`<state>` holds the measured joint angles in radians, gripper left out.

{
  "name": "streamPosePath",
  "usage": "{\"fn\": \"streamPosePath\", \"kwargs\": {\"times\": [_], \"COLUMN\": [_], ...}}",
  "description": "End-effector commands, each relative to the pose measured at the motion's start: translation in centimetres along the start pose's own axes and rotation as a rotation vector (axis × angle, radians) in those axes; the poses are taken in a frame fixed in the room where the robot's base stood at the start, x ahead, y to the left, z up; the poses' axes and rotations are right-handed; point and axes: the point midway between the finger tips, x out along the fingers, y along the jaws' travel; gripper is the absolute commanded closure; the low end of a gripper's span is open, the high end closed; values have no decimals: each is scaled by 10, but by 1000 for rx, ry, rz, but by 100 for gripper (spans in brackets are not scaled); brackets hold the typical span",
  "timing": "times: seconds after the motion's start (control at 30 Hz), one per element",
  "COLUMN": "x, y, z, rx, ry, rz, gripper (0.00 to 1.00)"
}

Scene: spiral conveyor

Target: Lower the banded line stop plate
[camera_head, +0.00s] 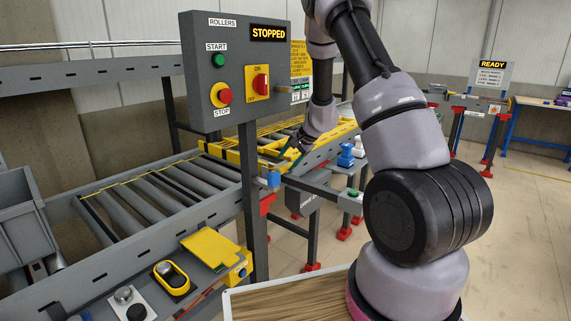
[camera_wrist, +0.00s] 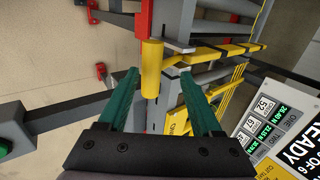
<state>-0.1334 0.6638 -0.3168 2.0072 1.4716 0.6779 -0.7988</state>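My gripper (camera_wrist: 158,82) has teal fingers spread wide apart. A short yellow cylindrical handle (camera_wrist: 151,68) shows between the fingertips in the wrist view, with a gap on either side; I cannot tell how far beyond or between the tips it lies. A yellow bar (camera_wrist: 200,54) runs right from beside the handle. In the head view my gripper (camera_head: 291,154) is over the conveyor's near side, by a yellow frame (camera_head: 240,160). The stop plate itself is not clearly distinguishable; the arm and frame partly hide that spot.
A grey control panel (camera_head: 236,70) reads STOPPED, with a green start button, red stop button and red switch, on a post (camera_head: 252,190) left of my gripper. A roller conveyor (camera_head: 150,195) runs along the left. Blue knobs (camera_head: 346,155) stand right of my gripper.

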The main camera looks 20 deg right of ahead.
Motion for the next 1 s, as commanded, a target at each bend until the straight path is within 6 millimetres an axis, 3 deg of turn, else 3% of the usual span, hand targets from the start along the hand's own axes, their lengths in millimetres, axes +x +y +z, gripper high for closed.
{"fn": "streamPosePath", "kwargs": {"times": [0.2,0.4,0.6,1.0], "x": [-47,-78,-89,-90], "y": [-1,-1,0,-1], "z": [-1,0,0,0], "rx": [1,1,1,0], "ry": [3,1,0,0], "rz": [-4,-3,-2,-2], "gripper": [34,34,34,34]}}
